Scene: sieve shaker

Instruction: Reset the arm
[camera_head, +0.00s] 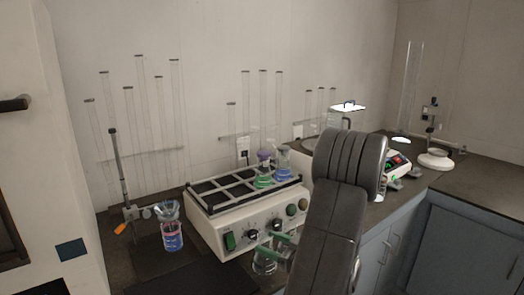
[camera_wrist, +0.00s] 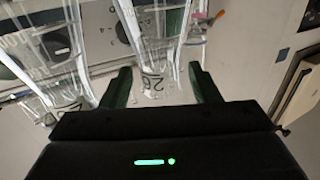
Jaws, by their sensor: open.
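My dark arm comes down in the right middle of the head view. The green fingertips of my gripper (camera_head: 277,246) show in front of the shaker's panel, close to clear glass flasks (camera_head: 264,263). In the wrist view my gripper (camera_wrist: 163,86) is open, with its two green fingers apart. A clear flask (camera_wrist: 155,62) with a dark number mark shows between the fingers, with no finger seen closed on it. More clear glassware (camera_wrist: 48,62) is at the left. I cannot tell whether a finger touches the glass.
A balance (camera_head: 397,163) is at the right. Blue-grey cabinets (camera_head: 465,240) fill the lower right.

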